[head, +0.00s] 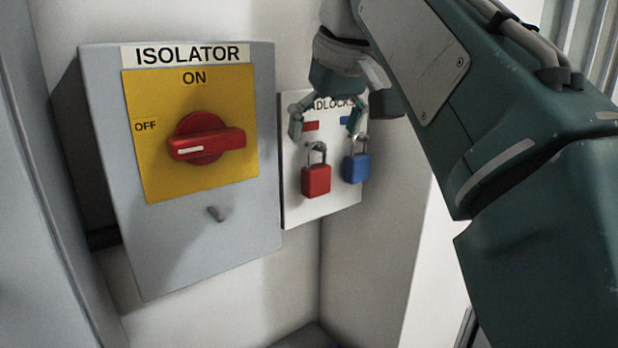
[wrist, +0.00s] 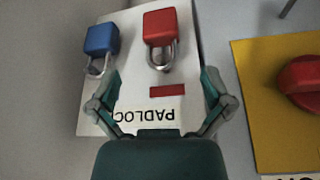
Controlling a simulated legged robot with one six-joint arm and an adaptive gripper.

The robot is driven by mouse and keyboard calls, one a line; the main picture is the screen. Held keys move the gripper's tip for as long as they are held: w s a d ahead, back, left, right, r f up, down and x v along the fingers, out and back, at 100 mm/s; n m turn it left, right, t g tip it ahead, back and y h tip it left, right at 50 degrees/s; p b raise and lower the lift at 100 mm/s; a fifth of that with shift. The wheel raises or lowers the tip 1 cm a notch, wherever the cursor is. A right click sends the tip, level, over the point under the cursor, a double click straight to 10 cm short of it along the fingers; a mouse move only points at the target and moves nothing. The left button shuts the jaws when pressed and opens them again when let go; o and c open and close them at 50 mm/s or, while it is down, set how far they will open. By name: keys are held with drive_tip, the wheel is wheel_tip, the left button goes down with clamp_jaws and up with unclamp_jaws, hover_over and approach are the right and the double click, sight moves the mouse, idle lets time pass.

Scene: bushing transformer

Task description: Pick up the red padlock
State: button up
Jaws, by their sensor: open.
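The red padlock (head: 316,181) hangs by its metal shackle on the white padlock board (head: 290,212), below a small red label. It also shows in the wrist view (wrist: 159,27), upside down, with its shackle toward my gripper. My gripper (head: 326,122) is open and empty in front of the upper part of the board, above the red padlock. In the wrist view the two fingertips of my gripper (wrist: 158,80) are spread wide, with the red padlock beyond them. The fingers do not touch the padlock in the wrist view.
A blue padlock (head: 357,168) hangs close to the right of the red one. A grey isolator box (head: 200,240) with a yellow plate (head: 190,95) and red rotary switch (head: 206,140) stands to the left. The space below the padlocks looks clear.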

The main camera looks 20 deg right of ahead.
sight(315, 167)
drive_tip(key=x, duration=0.5)
drive_tip(key=shift+s+a+f, duration=0.15)
drive_tip(key=shift+s+a, duration=0.1)
drive_tip(key=shift+a, duration=0.1)
drive_tip(key=shift+w+a+f, duration=0.15)
drive_tip(key=shift+w+f, duration=0.05)
drive_tip(key=shift+f, duration=0.2)
drive_tip(key=shift+d, duration=0.75)
drive_tip(key=c, duration=0.5)
drive_tip(key=shift+a, duration=0.1)
drive_tip(key=c, duration=0.8)
drive_tip(key=shift+a, duration=0.35)
